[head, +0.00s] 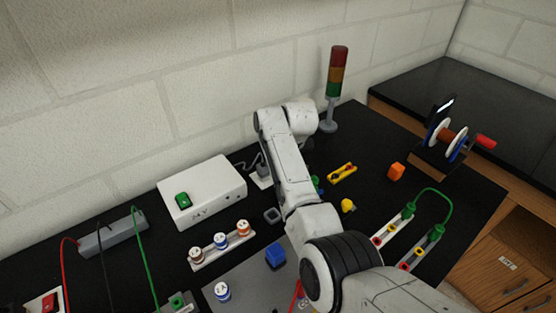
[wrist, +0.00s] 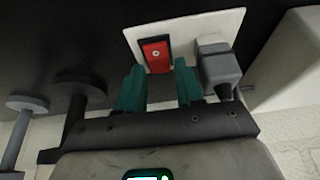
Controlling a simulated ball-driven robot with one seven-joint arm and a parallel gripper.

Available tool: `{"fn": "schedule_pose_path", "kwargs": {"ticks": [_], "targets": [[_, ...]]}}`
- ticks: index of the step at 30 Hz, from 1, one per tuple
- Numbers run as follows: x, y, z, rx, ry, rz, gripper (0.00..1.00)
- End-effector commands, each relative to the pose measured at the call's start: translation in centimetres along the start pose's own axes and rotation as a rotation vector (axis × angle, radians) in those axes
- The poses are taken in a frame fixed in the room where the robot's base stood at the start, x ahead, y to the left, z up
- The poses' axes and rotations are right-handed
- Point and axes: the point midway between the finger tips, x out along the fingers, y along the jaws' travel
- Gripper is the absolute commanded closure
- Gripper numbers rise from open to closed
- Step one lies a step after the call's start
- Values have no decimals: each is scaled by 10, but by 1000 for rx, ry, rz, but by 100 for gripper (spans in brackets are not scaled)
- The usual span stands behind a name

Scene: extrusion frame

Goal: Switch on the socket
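The socket (wrist: 190,24) is a white plate with a red rocker switch (wrist: 155,52) and a grey plug (wrist: 216,66) beside it in the wrist view. The rocker's exact tilt cannot be told. My gripper (wrist: 160,74) has its two teal fingers apart and nothing between them. The fingertips are close to the plate's lower edge, one on each side of the switch; whether they touch cannot be told. In the head view, the socket plate (head: 262,182) shows only in part beside my arm, which hides the switch and my fingers.
A white box with a green switch (head: 183,200) stands left of my arm. A signal tower (head: 334,90) stands behind it. Green-cabled terminals (head: 409,211) are at right.

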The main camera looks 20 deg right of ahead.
Motion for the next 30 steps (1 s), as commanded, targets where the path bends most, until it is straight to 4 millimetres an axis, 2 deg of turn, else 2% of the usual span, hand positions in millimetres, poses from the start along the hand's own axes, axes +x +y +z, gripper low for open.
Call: {"fn": "schedule_pose_path", "kwargs": {"ticks": [5, 17, 23, 30], "targets": [[0, 0, 0, 0, 0, 0, 64], [0, 0, 0, 0, -1, 0, 100], [2, 0, -1, -1, -19, -1, 100], [9, -1, -4, -3, -141, -2, 100]]}}
